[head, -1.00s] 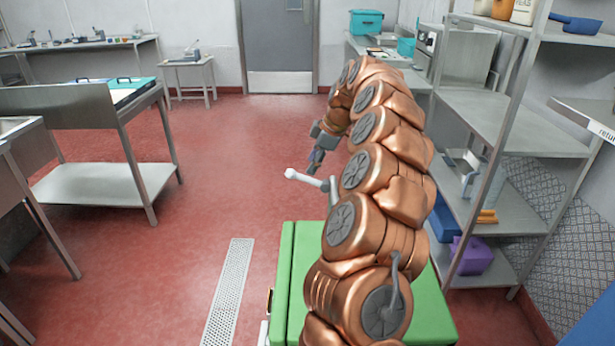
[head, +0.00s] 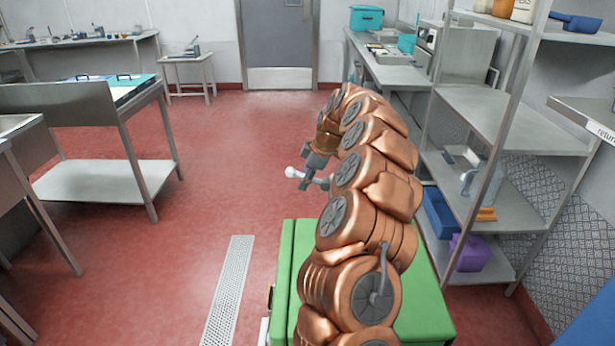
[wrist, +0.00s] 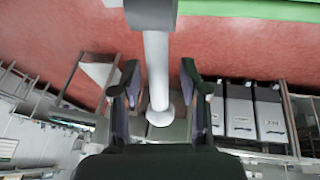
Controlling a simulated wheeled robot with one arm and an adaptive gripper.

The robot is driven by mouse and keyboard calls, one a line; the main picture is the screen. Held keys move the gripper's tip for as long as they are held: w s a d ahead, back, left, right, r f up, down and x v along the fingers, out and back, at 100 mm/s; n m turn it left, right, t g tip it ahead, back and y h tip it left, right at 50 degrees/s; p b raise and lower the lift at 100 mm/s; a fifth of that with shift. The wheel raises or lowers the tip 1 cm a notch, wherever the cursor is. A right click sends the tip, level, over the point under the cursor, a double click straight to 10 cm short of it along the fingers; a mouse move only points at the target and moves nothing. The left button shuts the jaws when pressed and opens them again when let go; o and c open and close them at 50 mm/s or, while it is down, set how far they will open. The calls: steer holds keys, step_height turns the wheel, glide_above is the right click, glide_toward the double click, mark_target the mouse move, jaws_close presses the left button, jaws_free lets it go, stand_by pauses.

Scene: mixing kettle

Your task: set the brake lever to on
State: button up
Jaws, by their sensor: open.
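The brake lever (head: 292,172) shows in the head view as a pale bar with a white rounded end, left of my arm and partly hidden by it. In the wrist view the lever's pale bar (wrist: 156,65) runs down from a dark block to its round white end. My gripper (wrist: 160,82) is open, with one finger on each side of the bar near that end. Clear gaps show on both sides, so the fingers look apart from it. In the head view my gripper (head: 308,178) overlaps the lever. No on or off marking is readable.
A green surface (head: 425,315) lies under my arm. A steel shelf rack (head: 485,110) with a blue bin and a purple bin stands close on the right. A steel table (head: 100,185) stands at left. The red floor (head: 215,180) between is clear.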

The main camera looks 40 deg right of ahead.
jaws_close()
stand_by(0.6)
steer(key=shift+w+a+f+g+h+b, duration=0.1)
steer(key=shift+f+g+h+b, duration=0.35)
steer(key=shift+g+h+b, duration=0.1)
steer(key=shift+w+a+f+g+h+b, duration=0.1)
steer(key=shift+f+g+h+b, duration=0.15)
steer(key=shift+f+g+h, duration=0.3)
steer(key=shift+f+g+h+b, duration=0.2)
steer(key=shift+g+h, duration=0.2)
steer(key=shift+h, duration=0.3)
jaws_free()
